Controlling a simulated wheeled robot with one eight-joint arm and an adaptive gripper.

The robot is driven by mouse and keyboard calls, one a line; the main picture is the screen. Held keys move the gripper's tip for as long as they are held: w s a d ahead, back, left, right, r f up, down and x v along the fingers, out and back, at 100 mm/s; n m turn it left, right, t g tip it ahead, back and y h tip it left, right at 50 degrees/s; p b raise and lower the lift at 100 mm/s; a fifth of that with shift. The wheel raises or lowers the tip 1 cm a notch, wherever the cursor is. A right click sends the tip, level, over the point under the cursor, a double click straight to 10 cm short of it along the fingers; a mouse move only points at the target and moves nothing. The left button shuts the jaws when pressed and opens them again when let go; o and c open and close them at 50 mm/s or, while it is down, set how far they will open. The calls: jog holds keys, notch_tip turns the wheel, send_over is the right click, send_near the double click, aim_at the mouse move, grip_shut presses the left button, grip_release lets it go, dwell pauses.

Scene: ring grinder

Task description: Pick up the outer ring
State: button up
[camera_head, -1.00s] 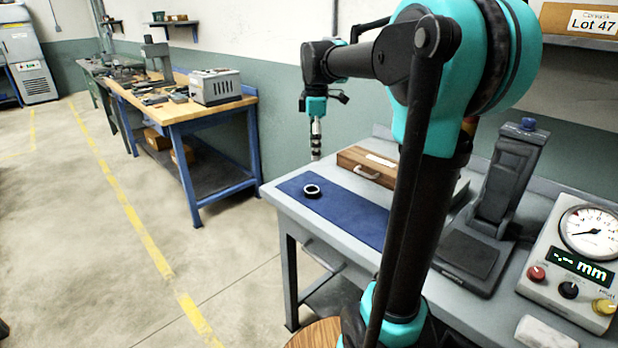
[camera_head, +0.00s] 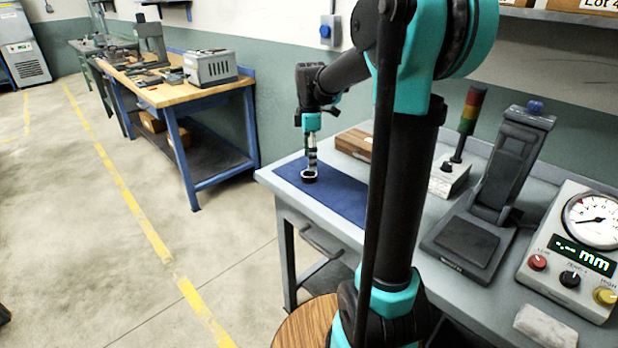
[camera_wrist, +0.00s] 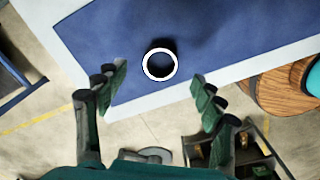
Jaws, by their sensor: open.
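The outer ring (camera_wrist: 147,71) is a small dark ring with a bright metal face, lying on the blue mat (camera_wrist: 100,40). In the head view the ring (camera_head: 309,179) shows near the left end of the mat (camera_head: 345,196), just below my gripper (camera_head: 311,165). In the wrist view my gripper (camera_wrist: 158,84) is open, with one finger on each side of the ring's line and the ring a little ahead of the fingertips. The fingers do not visibly touch the ring. Their exact height above it is hard to tell.
The grey table (camera_head: 268,178) also holds a wooden box (camera_head: 355,143), a black stand (camera_head: 490,200), a gauge unit (camera_head: 575,250) and a signal tower (camera_head: 465,125). A wooden workbench (camera_head: 185,92) stands at the left. The mat around the ring is clear.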

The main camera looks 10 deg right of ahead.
aim_at(306, 173)
jog(key=shift+a+f, duration=0.15)
jog(key=shift+f, duration=2.5)
jog(key=c, duration=1.3)
jog(key=shift+r, duration=0.1)
